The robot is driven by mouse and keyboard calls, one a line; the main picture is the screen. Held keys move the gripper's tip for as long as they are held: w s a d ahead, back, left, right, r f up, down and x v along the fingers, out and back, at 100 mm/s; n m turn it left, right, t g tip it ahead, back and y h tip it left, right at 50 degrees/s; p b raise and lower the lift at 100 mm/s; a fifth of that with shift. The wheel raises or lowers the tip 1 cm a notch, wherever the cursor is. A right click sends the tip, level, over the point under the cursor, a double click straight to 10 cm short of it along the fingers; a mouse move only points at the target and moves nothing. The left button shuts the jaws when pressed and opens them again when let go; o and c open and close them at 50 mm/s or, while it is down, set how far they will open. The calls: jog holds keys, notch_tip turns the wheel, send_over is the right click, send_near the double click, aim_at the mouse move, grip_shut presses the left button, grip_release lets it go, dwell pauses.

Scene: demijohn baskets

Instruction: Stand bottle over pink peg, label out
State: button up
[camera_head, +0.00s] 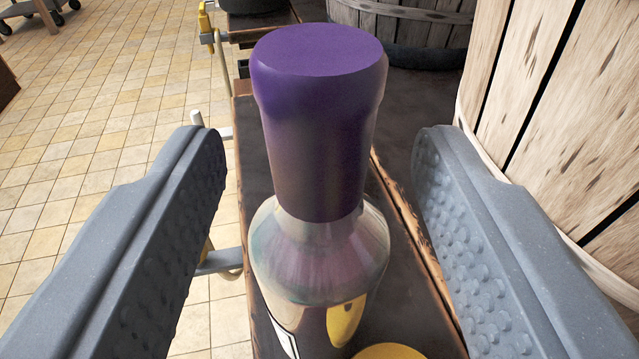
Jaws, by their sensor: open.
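The bottle (320,250) stands upright between the two fingers of my gripper (318,190). It has a purple cap over its neck (318,130) and a clear, shiny shoulder. My gripper is open, with a gap between each grey studded finger and the bottle. A white label edge (284,335) shows low on the bottle's left side; most of the label is out of view. The bottle's base is out of view. No pink peg can be seen.
A dark bench (415,270) with a wooden strip runs under the bottle. A large wooden-slatted basket (545,110) stands close on the right, and another (405,25) behind. Yellow taps and pipes (208,30) line the bench's left edge. Part of a yellow round thing (390,352) shows at the bottom. Tiled floor lies left.

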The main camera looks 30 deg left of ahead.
jog(key=p+v, duration=0.1)
jog(key=v, duration=0.8)
